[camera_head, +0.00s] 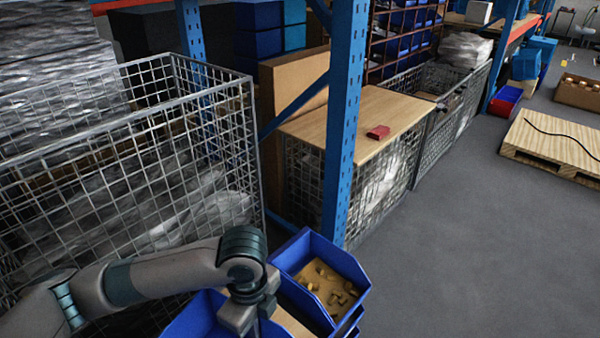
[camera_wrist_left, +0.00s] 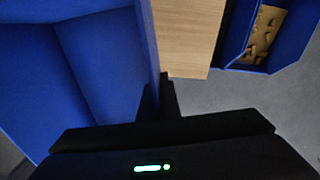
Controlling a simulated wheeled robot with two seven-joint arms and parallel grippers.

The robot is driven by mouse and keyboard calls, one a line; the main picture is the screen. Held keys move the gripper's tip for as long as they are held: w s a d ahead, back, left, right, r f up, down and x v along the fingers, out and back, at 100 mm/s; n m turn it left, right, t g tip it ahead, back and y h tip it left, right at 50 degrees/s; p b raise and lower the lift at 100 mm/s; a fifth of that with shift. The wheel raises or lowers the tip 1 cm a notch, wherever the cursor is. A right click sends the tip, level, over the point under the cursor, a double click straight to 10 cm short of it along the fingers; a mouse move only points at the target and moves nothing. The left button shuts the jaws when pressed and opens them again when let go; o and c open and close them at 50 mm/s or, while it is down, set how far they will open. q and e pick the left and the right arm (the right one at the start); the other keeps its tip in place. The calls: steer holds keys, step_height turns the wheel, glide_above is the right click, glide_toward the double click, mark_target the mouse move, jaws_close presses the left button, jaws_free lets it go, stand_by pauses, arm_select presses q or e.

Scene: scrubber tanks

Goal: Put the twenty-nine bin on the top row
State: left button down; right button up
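An empty-looking blue bin (camera_head: 190,322) is at the bottom edge of the head view, partly hidden by my left arm. Its inside fills the left of the left wrist view (camera_wrist_left: 85,65). My left gripper (camera_head: 247,322) points down at this bin's right side. In the wrist view, its dark fingertips (camera_wrist_left: 158,100) sit close together on either side of the bin's thin wall and appear shut on it. No number is readable on any bin, so I cannot tell which one is the twenty-nine bin. My right gripper is out of view.
A blue bin of brown parts (camera_head: 330,285) stands right of the gripper, beside a wooden surface (camera_wrist_left: 185,35). A wire cage (camera_head: 130,160) and a blue rack post (camera_head: 343,130) stand behind. A red object (camera_head: 378,132) lies on a wooden top. Grey floor (camera_head: 470,250) is clear at right.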

arm_select(q)
steer(key=a+n, duration=0.1)
steer(key=a+r+n, duration=0.1)
steer(key=n, duration=0.1)
steer(key=w+a+r+n, duration=0.1)
steer(key=n, duration=0.1)
steer(key=a+r+n, duration=0.7)
steer(key=a+n, duration=0.1)
steer(key=n, duration=1)
steer(key=shift+w+a+r+n, duration=0.2)
steer(key=shift+a+r+n, duration=0.05)
steer(key=shift+a+n, duration=0.05)
steer(key=shift+r, duration=0.15)
